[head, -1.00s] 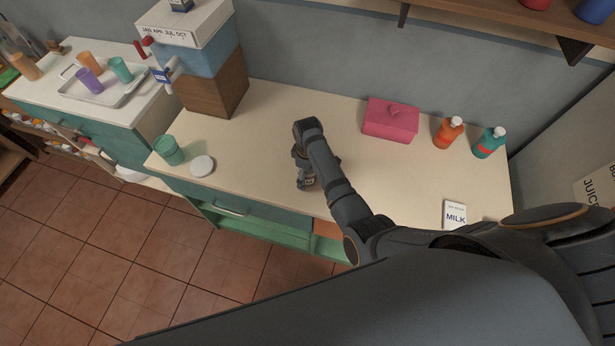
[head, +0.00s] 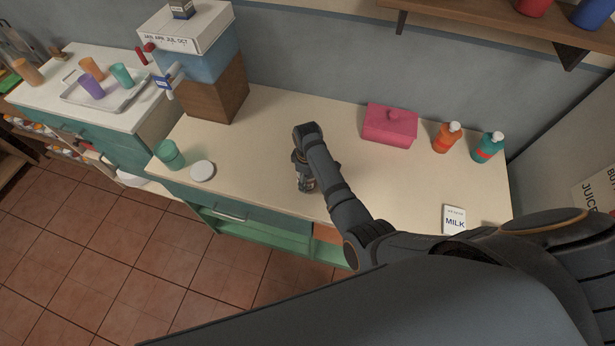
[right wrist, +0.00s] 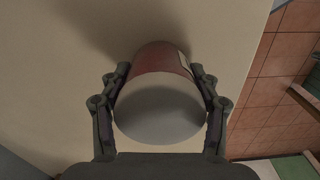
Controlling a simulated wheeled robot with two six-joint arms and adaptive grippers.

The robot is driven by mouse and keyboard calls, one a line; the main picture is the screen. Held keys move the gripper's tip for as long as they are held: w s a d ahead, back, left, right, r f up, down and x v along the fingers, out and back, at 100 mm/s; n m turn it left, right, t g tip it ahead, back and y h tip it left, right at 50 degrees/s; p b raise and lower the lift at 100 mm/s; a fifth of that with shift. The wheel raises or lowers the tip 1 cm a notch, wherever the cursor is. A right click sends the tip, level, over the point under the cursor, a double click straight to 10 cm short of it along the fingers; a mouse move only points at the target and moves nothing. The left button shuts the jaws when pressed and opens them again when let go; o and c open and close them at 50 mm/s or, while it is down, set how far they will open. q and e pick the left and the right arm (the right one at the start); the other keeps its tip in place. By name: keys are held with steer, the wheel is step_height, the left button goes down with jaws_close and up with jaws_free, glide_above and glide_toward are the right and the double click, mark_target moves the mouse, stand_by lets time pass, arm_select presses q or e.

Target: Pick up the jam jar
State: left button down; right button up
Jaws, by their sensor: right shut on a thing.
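The jam jar shows in the right wrist view as a red body (right wrist: 160,58) with a pale round lid (right wrist: 160,112) facing the camera and a white label patch at its side. My right gripper (right wrist: 160,103) has a finger on each side of the jar and is shut on it. In the head view the right gripper (head: 304,184) points down over the front part of the counter, and it and the arm mostly hide the jar. I cannot tell whether the jar touches the counter. My left gripper is not in view.
On the counter (head: 250,150), a green cup (head: 170,155) and a white round lid (head: 202,171) stand left. The counter's front edge is close to the gripper.

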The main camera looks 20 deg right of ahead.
step_height(320, 180, up, 9)
steer(key=p, duration=0.8)
steer(key=shift+w+f+p, duration=0.1)
steer(key=shift+f+p, duration=0.1)
steer(key=shift+p, duration=0.15)
steer(key=shift+r+b, duration=0.55)
steer(key=shift+r, duration=0.2)
